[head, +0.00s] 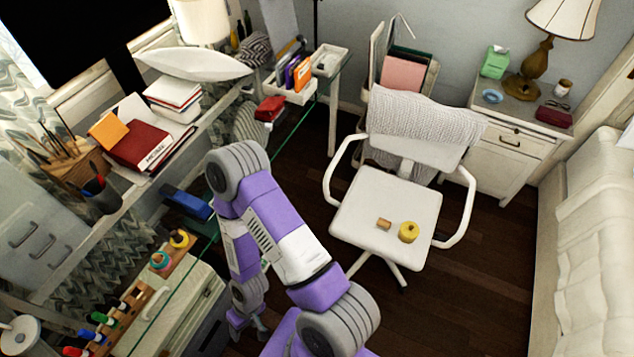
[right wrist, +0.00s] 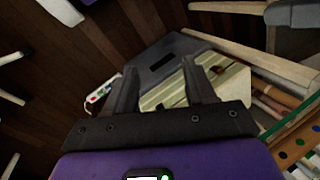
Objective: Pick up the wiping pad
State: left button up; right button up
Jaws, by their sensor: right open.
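I cannot pick out the wiping pad for certain in either view. My right gripper (head: 249,328) hangs low in the head view, beside the glass desk and left of the chair. In the right wrist view my right gripper (right wrist: 164,84) has its two dark fingers apart, with nothing held between them. Beyond the fingertips lie a grey case (right wrist: 158,58) and a cream box-like surface (right wrist: 222,82); neither is clearly touched. My left gripper is not in view.
A white chair (head: 375,205) holds a yellow roll (head: 408,232) and a small brown piece (head: 384,224). A white power strip (right wrist: 102,92) lies on the dark floor. A cream chest (head: 180,310) stands below the glass desk edge. Open floor (head: 470,290) lies right of the chair.

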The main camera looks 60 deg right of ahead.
aim_at(383, 225)
jog(key=z, duration=3.25)
jog(key=k, duration=0.15)
jog(key=u, duration=0.45)
jog(key=i, duration=0.95)
jog(key=z, duration=0.05)
